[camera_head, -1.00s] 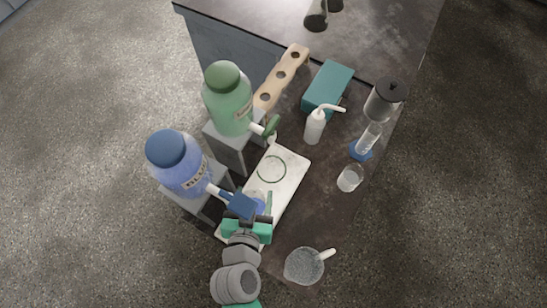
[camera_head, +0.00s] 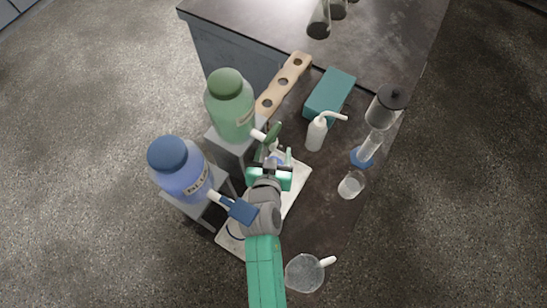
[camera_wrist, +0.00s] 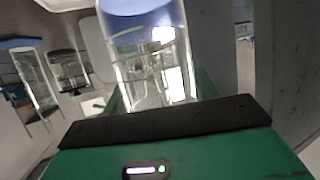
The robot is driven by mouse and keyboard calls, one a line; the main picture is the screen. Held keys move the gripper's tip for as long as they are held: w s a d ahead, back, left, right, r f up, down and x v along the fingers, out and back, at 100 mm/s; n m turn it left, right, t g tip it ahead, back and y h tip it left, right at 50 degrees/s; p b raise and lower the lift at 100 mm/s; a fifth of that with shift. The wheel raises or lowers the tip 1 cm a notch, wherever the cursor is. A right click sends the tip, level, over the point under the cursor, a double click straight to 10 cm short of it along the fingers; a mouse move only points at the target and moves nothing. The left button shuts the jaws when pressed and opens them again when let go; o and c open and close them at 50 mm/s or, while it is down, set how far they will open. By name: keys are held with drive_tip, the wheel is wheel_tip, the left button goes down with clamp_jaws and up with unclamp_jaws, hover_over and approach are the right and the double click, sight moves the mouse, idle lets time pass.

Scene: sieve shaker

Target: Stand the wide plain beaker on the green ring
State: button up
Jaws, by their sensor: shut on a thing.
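My gripper (camera_head: 274,163) is shut on a clear beaker (camera_wrist: 150,65) with blue in it. In the wrist view the beaker fills the upper middle, between green fingers. In the head view only a bluish bit of the beaker (camera_head: 277,158) shows past my gripper. They are over the far part of the white tray (camera_head: 293,197), below the green bottle's spigot. The green ring on that part of the tray is hidden by my gripper and arm. I cannot tell whether the beaker touches the tray.
The green bottle (camera_head: 229,108) and blue bottle (camera_head: 181,170) stand on grey stands at the left, their spigots reaching over the tray. A white wash bottle (camera_head: 316,133), a small beaker (camera_head: 351,184), a graduated cylinder (camera_head: 368,147) and a jug (camera_head: 304,273) stand at the right.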

sight(274, 156)
drive_tip(key=shift+f+b, duration=0.5)
drive_tip(key=shift+f, duration=1.2)
drive_tip(key=shift+f, duration=0.2)
drive_tip(key=o, duration=1.2)
drive_tip(key=shift+c, duration=0.2)
drive_tip(key=shift+r, duration=0.1)
drive_tip(key=shift+s+r, duration=0.2)
drive_tip(key=p+v, duration=0.1)
drive_tip(key=v, duration=1)
drive_tip(key=shift+s, duration=0.3)
